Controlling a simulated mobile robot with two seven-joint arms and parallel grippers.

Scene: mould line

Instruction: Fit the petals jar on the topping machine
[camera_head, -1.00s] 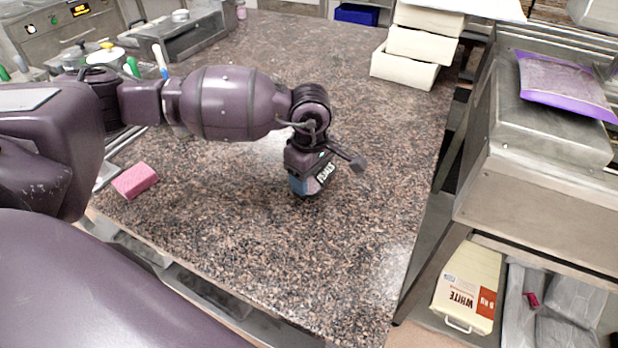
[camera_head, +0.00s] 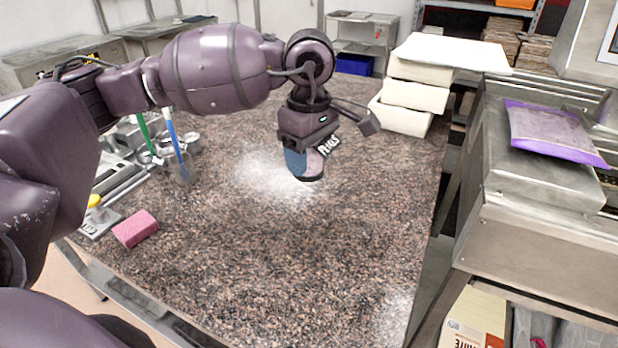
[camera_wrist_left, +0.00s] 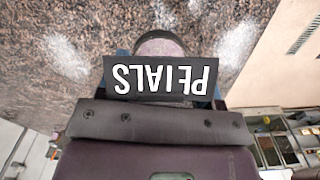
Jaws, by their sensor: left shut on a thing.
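The petals jar (camera_head: 313,165) hangs below my left gripper (camera_head: 303,150) in the head view, over the middle of the speckled stone counter. Its dark label with white letters faces right. In the left wrist view the label (camera_wrist_left: 160,78) reads PETALS upside down, with the round, pinkish jar end (camera_wrist_left: 160,44) beyond it. My left gripper is shut on the jar; the label and gripper body hide much of it. I cannot make out the topping machine for certain in these views. My right gripper is not in view.
The stone counter (camera_head: 250,255) is clear around the jar. A pink sponge (camera_head: 135,229) lies at its left edge, near a cup with coloured-handled tools (camera_head: 183,172). White stacked tubs (camera_head: 412,95) stand at the back right. A steel unit with a purple bag (camera_head: 553,130) stands to the right.

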